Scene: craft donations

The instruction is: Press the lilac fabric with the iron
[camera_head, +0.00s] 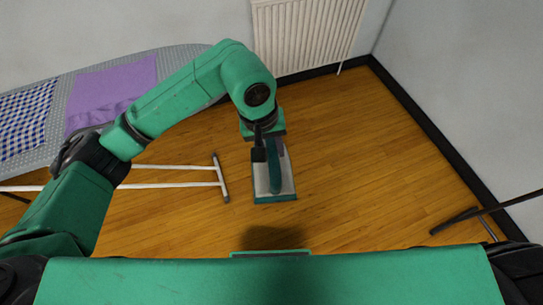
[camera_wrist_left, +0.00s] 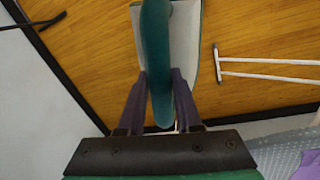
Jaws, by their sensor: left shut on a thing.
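The lilac fabric (camera_head: 115,88) lies flat on the ironing board (camera_head: 183,60) at the upper left of the head view. My forearm hides part of its near edge. A lilac patch of it (camera_wrist_left: 308,163) shows at the lower right of the left wrist view. The iron (camera_head: 284,187) has a pale grey body with teal edges and a teal handle. My left gripper (camera_head: 265,148) is shut on the iron's handle (camera_wrist_left: 158,50) and holds it over the floor, to the right of the board and apart from the fabric. My right gripper is not in view.
A blue-and-white checked cloth (camera_head: 24,118) lies on the board left of the fabric. The board's white legs (camera_head: 175,184) reach out over the wooden floor (camera_head: 350,170). A white radiator (camera_head: 305,35) is on the back wall. A dark metal leg (camera_head: 490,210) shows at the right.

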